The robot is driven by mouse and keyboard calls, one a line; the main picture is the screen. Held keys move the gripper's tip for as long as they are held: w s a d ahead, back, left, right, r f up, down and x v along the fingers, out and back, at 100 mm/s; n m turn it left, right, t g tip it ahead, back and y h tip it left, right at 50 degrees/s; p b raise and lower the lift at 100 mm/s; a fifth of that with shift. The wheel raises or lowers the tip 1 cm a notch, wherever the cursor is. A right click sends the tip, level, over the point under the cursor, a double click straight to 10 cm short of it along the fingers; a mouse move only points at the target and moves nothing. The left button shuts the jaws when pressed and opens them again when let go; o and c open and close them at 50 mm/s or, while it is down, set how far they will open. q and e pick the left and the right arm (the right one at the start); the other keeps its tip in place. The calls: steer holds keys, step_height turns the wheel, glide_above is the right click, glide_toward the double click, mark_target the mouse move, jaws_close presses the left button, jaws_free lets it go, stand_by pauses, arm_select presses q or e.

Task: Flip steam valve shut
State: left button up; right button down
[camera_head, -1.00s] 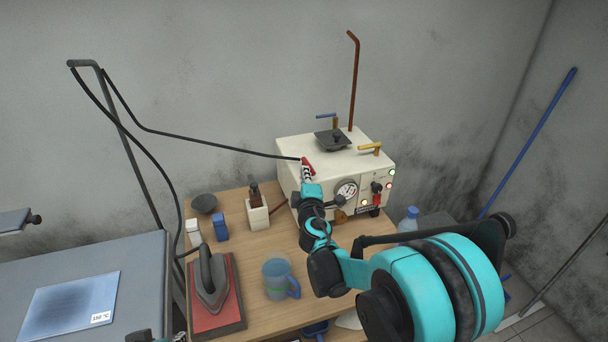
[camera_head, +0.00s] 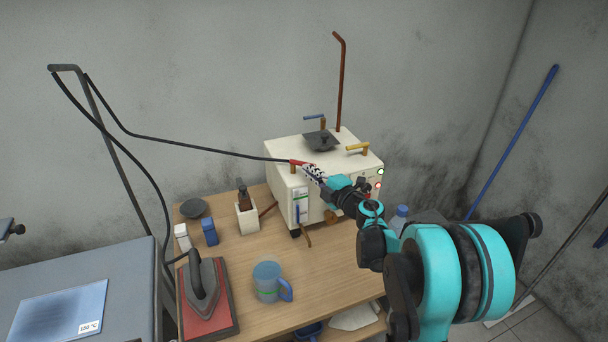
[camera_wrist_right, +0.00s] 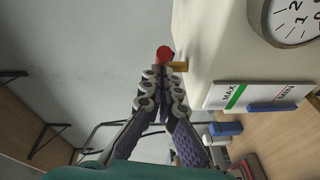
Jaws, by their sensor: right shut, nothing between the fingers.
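The steam generator (camera_head: 283,180) is a cream box on the wooden table. A valve with a red lever (camera_head: 298,162) sits on its left top edge, where the black hose ends. The lever lies roughly left to right in the head view. In the right wrist view its red end (camera_wrist_right: 165,53) and brass body (camera_wrist_right: 180,66) show just beyond my fingertips. My right gripper (camera_head: 309,171) is shut and empty, right beside the lever's right end; I cannot tell whether they touch. It also shows in the wrist view (camera_wrist_right: 160,76). My left gripper is not in view.
A blue-handled valve (camera_head: 314,117), a yellow-handled valve (camera_head: 358,148) and a dark funnel (camera_head: 321,142) are on the generator top. The iron (camera_head: 205,284), a mug (camera_head: 267,281) and a bottle holder (camera_head: 247,218) stand on the table. The black hose (camera_head: 190,145) crosses above.

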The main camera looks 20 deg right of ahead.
steer(key=n+g+y, duration=0.1)
steer(key=w+d+n+y, duration=0.1)
steer(key=y, duration=0.1)
steer(key=d+n+g+y, duration=0.1)
steer(key=y, duration=0.1)
steer(key=shift+w+d+n+g, duration=0.2)
steer(key=shift+w+n+g, duration=0.1)
steer(key=shift+n, duration=0.1)
steer(key=n+g+y, duration=0.1)
steer(key=w+d+n+g+y+p, duration=0.1)
steer(key=n+g+y, duration=0.1)
steer(key=shift+w+d+y, duration=0.1)
steer(key=shift+w+y, duration=0.2)
steer(key=shift+w+d+r, duration=0.1)
steer(key=shift+w+d, duration=0.1)
steer(key=shift+w, duration=0.3)
steer(key=shift+w+d+r, duration=0.15)
